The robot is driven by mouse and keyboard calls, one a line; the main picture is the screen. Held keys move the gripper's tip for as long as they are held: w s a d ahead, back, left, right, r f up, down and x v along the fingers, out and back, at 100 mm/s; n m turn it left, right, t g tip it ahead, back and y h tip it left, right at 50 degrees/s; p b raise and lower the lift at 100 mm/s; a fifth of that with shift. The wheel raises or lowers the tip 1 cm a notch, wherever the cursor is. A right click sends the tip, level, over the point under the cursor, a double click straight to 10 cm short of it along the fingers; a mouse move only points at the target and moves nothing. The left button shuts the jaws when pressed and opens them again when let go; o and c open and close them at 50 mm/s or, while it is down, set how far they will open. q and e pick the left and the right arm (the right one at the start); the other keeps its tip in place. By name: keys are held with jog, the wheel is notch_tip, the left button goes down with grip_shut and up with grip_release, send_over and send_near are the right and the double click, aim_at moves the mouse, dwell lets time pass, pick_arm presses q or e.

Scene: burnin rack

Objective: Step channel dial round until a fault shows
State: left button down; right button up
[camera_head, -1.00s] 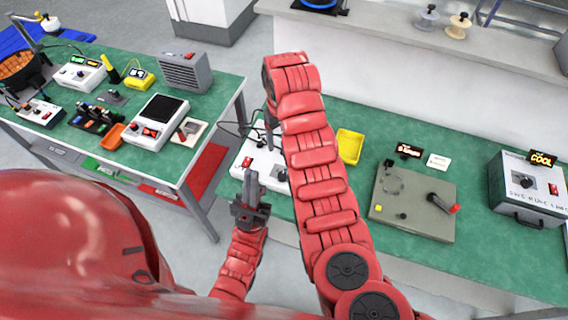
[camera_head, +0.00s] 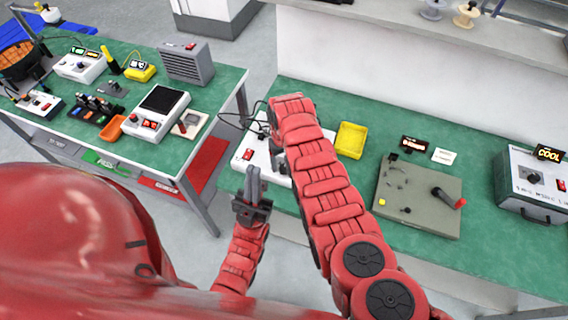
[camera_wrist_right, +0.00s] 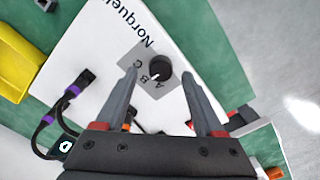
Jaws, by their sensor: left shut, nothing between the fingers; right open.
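The black channel dial (camera_wrist_right: 159,68) sits on the white Norquel box (camera_wrist_right: 108,35), beside the letters A, B and C. Its white mark faces the letters, between B and A as far as I can tell. My right gripper (camera_wrist_right: 158,73) is open, its fingers on either side of the dial with gaps showing. In the head view my right arm hides that gripper and the dial; part of the white box (camera_head: 238,159) with a red switch shows. My left gripper (camera_head: 253,175) is shut and empty, in front of the box. A small black display (camera_head: 415,144) has lit text too small to read.
A yellow tray (camera_head: 351,140) stands right of my right arm. Beyond are a grey-green plate (camera_head: 420,215) with a red-tipped crank and a box (camera_head: 520,180) with a COOL sign. Black cables (camera_wrist_right: 48,125) run beside the dial box. Another bench with instruments stands left.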

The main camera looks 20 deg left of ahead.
jog(key=shift+s+f, duration=0.1)
jog(key=shift+f, duration=0.75)
grip_shut()
